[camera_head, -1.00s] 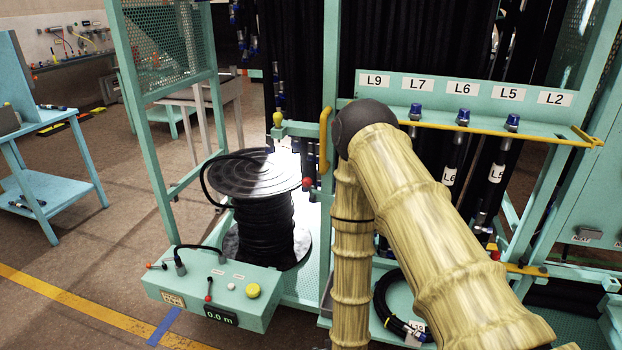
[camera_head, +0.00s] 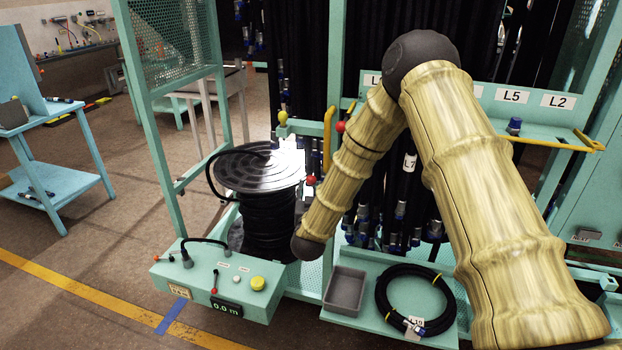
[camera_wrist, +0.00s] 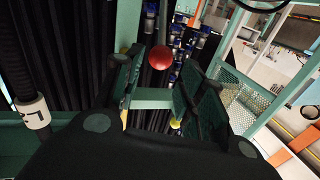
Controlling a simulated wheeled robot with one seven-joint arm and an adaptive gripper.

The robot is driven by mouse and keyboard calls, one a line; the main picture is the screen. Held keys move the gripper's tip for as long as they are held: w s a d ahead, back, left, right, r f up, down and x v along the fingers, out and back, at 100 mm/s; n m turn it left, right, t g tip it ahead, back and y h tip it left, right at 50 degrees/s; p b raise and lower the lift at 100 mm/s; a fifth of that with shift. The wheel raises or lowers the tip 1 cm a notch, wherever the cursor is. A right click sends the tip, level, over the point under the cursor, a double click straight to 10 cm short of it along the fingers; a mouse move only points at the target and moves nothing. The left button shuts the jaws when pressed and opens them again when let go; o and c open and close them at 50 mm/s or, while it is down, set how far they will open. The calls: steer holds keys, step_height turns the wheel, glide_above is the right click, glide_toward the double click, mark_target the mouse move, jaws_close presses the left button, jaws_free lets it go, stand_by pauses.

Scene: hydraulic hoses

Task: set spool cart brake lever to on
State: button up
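The spool cart's teal control box (camera_head: 220,282) stands at the lower left in the head view, with a small red-tipped lever (camera_head: 215,279), a yellow button and a display reading 0.0 m. The cart's black hose spool (camera_head: 258,170) stands behind it. Red ball knobs show right of the spool (camera_head: 311,180) and higher on the rack (camera_head: 340,127). I cannot tell which lever is the brake. In the wrist view my gripper (camera_wrist: 160,78) is open, with a red ball (camera_wrist: 160,57) showing between and beyond its fingers; contact is not visible. The head view does not clearly show my gripper.
My arm covers much of the hose rack. A teal shelf (camera_head: 380,319) at the lower middle bears a grey bin (camera_head: 345,290) and a coiled black hose (camera_head: 385,297). A blue table (camera_head: 52,178) is at the left. Floor between table and cart is clear.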

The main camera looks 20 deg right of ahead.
mark_target(311, 183)
steer(key=shift+p+x, duration=0.8)
steer(key=shift+x, duration=2.75)
steer(key=shift+c, duration=0.5)
